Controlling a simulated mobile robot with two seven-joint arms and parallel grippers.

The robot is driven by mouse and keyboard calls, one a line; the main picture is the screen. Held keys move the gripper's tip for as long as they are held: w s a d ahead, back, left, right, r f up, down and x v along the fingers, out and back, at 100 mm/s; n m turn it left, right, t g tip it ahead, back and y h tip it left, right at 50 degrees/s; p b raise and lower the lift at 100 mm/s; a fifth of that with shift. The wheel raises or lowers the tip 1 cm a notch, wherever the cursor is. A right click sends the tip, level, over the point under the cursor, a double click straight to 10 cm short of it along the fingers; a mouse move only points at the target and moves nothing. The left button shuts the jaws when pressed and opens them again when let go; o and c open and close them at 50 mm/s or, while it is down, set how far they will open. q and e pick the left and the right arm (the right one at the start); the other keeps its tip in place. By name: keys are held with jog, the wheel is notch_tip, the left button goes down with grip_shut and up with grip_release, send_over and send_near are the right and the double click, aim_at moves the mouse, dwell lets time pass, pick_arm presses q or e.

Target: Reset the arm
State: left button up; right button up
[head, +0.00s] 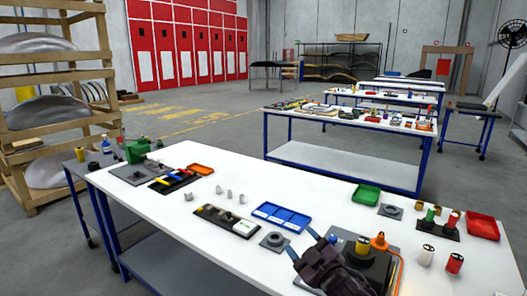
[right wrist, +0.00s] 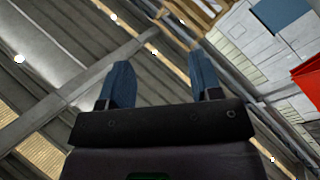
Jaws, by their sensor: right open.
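My right gripper (head: 303,243) shows at the lower middle of the head view, above the near edge of the white workbench (head: 345,205). Its two blue fingertips are spread apart and point up and to the left. In the right wrist view the blue fingers (right wrist: 162,78) are apart with nothing between them. Behind them are ceiling beams and part of a wall, so the gripper faces upward. My left gripper is in neither view.
A blue divided tray (head: 282,217), a grey round part (head: 274,240) and a black plate with an orange-topped item (head: 379,241) lie near the gripper. Red and white cans (head: 454,263) stand to the right. More benches (head: 345,160) stand behind. A wooden rack (head: 55,95) is at left.

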jog(key=s+d+f+m+g+h, duration=0.1)
jog(key=s+d+f+m+h, duration=0.2)
jog(key=s+d+f, duration=0.3)
jog(key=s+d+f+m+g+h, duration=0.2)
jog(key=s+d+f+m, duration=0.3)
jog(key=s+f, duration=0.6)
jog(key=s+d+f+m+g+h, duration=0.2)
jog(key=s+d+f+m+h, duration=0.2)
jog(key=s+d+f, duration=0.3)
jog(key=s+f, duration=0.2)
jog(key=s, duration=0.3)
jog(key=shift+d, duration=0.25)
jog(key=shift+s, duration=0.1)
